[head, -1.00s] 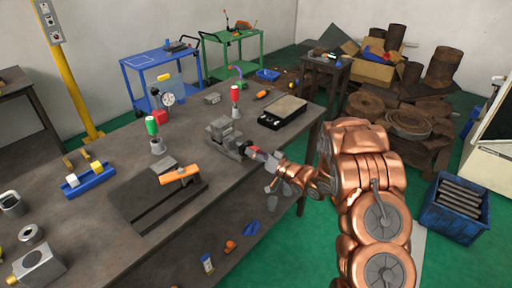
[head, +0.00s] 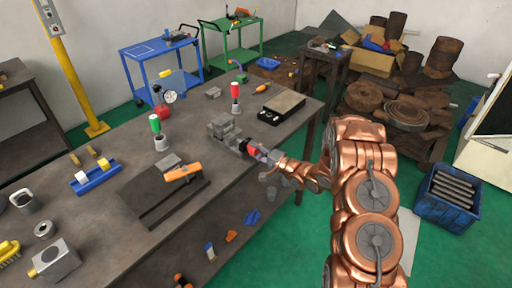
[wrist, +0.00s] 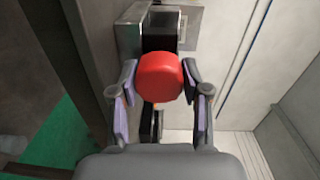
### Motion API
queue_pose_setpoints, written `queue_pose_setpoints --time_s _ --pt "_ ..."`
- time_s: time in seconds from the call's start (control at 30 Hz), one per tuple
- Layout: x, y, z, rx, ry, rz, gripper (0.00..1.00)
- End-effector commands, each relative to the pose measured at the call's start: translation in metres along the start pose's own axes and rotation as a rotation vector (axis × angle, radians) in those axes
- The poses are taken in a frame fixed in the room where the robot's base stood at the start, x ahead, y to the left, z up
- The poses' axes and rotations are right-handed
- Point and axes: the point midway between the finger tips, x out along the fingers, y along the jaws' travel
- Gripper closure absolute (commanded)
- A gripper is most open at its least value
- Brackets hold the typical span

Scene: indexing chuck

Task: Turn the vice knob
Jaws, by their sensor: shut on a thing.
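The grey vice (head: 222,128) stands on the dark workbench near its right edge. Its red knob (wrist: 163,77) faces my gripper and fills the middle of the wrist view. My gripper (wrist: 160,80) is shut on the knob, with one finger on each side of it. In the head view my gripper (head: 268,158) reaches the vice from the right, and its fingers hide most of the knob. The dark shaft behind the knob shows in the wrist view.
A black-and-beige plate (head: 281,106) and a red-topped bottle (head: 235,96) stand behind the vice. A dark base plate with an orange-handled tool (head: 183,172) lies to the left. A blue crate (head: 447,206) stands on the floor at right.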

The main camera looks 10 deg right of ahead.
Motion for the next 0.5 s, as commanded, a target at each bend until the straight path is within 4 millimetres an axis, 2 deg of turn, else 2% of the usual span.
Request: queue_pose_setpoints --time_s 0.2,0.5 --pt "-0.0010 0.0002 -0.0022 0.194 -0.002 0.000 0.88" --pt "-0.0007 0.0008 -0.0024 0.396 -0.009 -0.002 0.88"
